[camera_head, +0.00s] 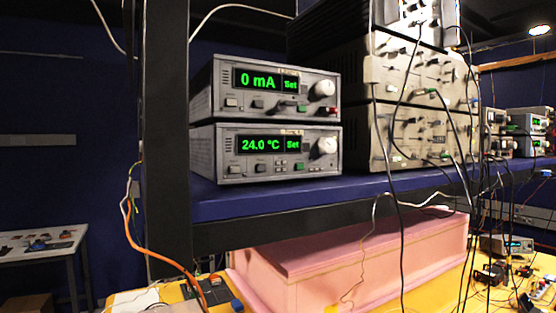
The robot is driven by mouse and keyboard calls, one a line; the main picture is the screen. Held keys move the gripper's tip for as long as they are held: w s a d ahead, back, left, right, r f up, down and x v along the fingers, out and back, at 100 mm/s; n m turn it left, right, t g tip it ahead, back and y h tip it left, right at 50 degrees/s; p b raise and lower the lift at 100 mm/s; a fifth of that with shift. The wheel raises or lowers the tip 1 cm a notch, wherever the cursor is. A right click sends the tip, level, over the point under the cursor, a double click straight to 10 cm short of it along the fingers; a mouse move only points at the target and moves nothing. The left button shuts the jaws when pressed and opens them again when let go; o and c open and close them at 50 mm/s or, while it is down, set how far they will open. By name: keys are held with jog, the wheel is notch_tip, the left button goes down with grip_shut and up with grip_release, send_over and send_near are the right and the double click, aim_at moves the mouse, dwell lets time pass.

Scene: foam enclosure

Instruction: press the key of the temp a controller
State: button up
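The temperature controller (218,160) is the lower of two stacked grey bench units on the blue shelf. Its green display (259,144) reads 24.0 °C, with "Set" in a smaller window beside it. A light knob (327,146) is at the right of its front. The label tape above the display is too small to read. My gripper is not in view.
A similar unit (218,90) showing 0 mA sits directly on top. A dark upright post (167,130) stands just left of the stack. Larger cream instruments (410,135) stand close on the right, with hanging cables. Below the shelf are a pink foam box (350,260) and an orange cable (155,252).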

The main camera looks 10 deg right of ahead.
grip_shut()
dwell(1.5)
